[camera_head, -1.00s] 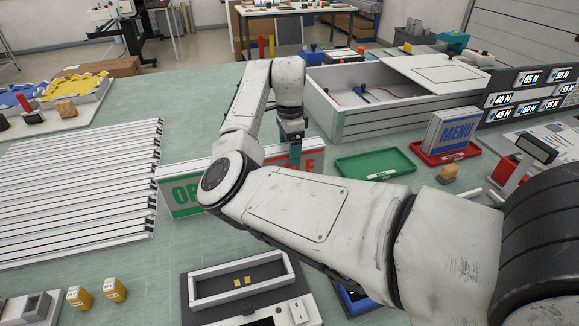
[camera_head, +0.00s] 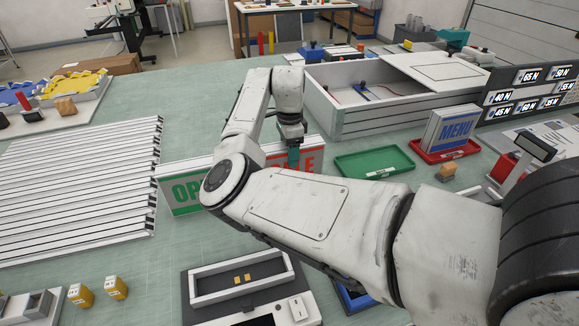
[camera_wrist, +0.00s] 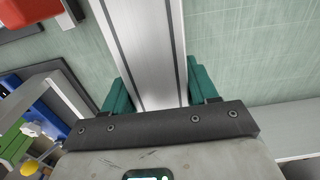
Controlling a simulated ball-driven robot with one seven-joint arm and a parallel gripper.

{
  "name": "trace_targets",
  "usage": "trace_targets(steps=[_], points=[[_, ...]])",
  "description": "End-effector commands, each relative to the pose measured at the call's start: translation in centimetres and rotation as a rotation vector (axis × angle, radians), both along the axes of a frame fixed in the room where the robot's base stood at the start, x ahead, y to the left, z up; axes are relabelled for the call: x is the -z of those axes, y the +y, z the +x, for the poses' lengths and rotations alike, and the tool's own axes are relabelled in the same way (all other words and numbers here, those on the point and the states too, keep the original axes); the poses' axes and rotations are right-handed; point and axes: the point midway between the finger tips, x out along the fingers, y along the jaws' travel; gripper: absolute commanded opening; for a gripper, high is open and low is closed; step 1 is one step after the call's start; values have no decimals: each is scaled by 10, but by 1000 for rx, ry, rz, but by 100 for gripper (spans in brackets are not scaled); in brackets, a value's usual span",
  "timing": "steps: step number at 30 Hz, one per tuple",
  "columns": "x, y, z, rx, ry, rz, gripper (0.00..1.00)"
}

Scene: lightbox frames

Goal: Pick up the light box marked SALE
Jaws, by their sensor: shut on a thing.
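The white light box with red SALE letters (camera_head: 314,163) stands upright on the green worktop in the head view. My arm covers its lower left part and some of its lettering. My gripper (camera_head: 293,156) is over its top edge, with teal fingers shut on it. In the wrist view my gripper (camera_wrist: 160,92) has one teal finger on each side of the light box's pale top with dark edge lines (camera_wrist: 146,45). I cannot see a gap below the box.
A green-lettered light box (camera_head: 184,206) stands just left, partly behind my arm. A green tray (camera_head: 350,166) lies right, and a MENU light box (camera_head: 450,130) stands on a red tray (camera_head: 424,155). An open white case (camera_head: 345,124) is behind. White slats (camera_head: 75,190) lie left.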

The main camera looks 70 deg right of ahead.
Motion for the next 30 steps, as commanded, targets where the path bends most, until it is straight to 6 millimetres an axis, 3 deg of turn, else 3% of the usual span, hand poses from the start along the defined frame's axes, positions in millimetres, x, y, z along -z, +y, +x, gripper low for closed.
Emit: trace_targets(steps=[9, 30], points=[[0, 0, 0, 0, 0, 0, 1], [-9, -1, 0, 1, -1, -3, 0]])
